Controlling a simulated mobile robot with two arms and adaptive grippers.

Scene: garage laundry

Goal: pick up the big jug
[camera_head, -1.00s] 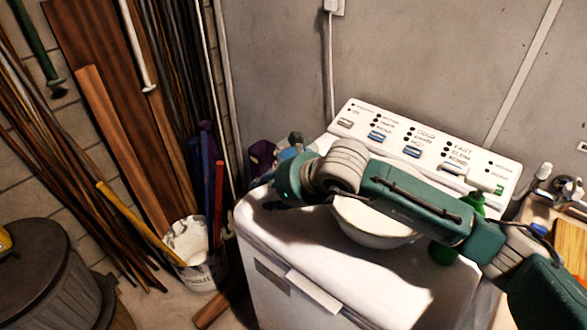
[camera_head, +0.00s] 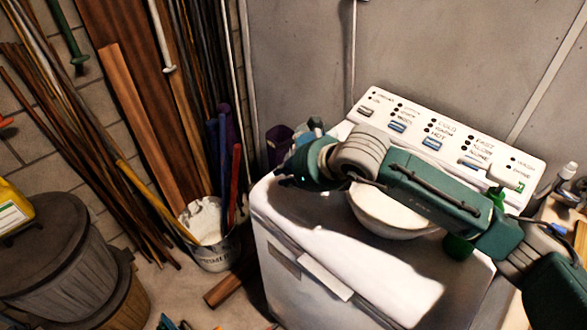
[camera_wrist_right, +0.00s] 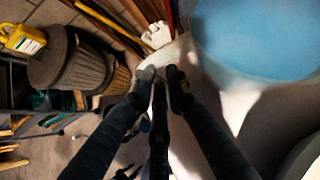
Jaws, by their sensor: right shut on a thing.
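A blue container (camera_head: 309,131), possibly the big jug, stands at the back left of the white washing machine, mostly hidden behind my right arm. My right gripper (camera_head: 283,176) is at the machine's left side, in front of that container. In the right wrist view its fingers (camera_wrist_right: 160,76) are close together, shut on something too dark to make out. A large pale blue rounded surface (camera_wrist_right: 258,40) fills the upper right there, beside the fingers; I cannot tell whether it is the jug. My left gripper is not in view.
A white bowl (camera_head: 388,216) and a green bottle (camera_head: 459,247) are on the washing machine (camera_head: 330,240), close to my right arm. A yellow container (camera_head: 14,208) sits on a dark bin (camera_head: 55,255) at left. A bucket (camera_head: 213,250) and leaning poles stand between.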

